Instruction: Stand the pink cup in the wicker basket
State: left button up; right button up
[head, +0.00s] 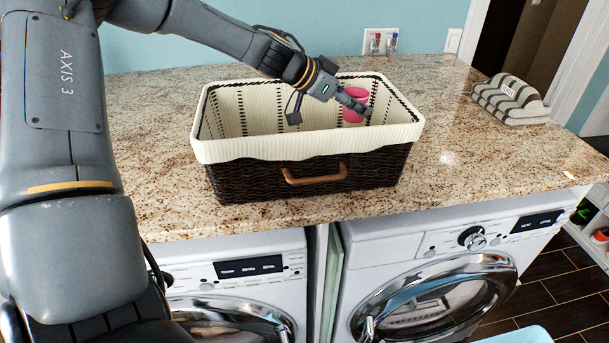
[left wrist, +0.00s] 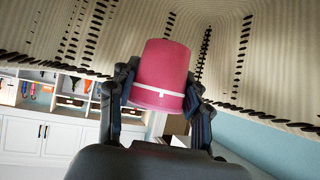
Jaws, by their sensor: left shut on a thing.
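The pink cup (head: 351,114) is inside the wicker basket (head: 300,147), near its right end, and looks roughly upright. The basket is dark brown with a cream liner and a handle on its front. My left gripper (head: 362,107) reaches into the basket from above left and is shut on the cup. In the left wrist view the cup (left wrist: 160,72) sits between the two fingers, with the liner (left wrist: 225,45) around it. The front wall hides the basket's floor, so I cannot tell whether the cup touches it. My right gripper is not in view.
The basket stands on a granite counter (head: 480,155) above two white front-loading machines. A striped fabric item (head: 510,100) lies at the right of the counter. A wall outlet (head: 380,42) is behind the basket.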

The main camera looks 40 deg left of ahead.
pick_arm(q)
jog(key=shift+f, duration=0.7)
notch_tip(320, 180, down, 6)
jog(key=shift+r, duration=0.15)
notch_tip(320, 180, down, 3)
jog(key=shift+f+p, duration=0.15)
jog(key=shift+p, duration=0.15)
jog(key=shift+f, duration=0.3)
jog(key=shift+f, duration=0.1)
jog(key=o, duration=1)
jog(key=shift+o, duration=0.2)
jog(key=shift+r, duration=0.2)
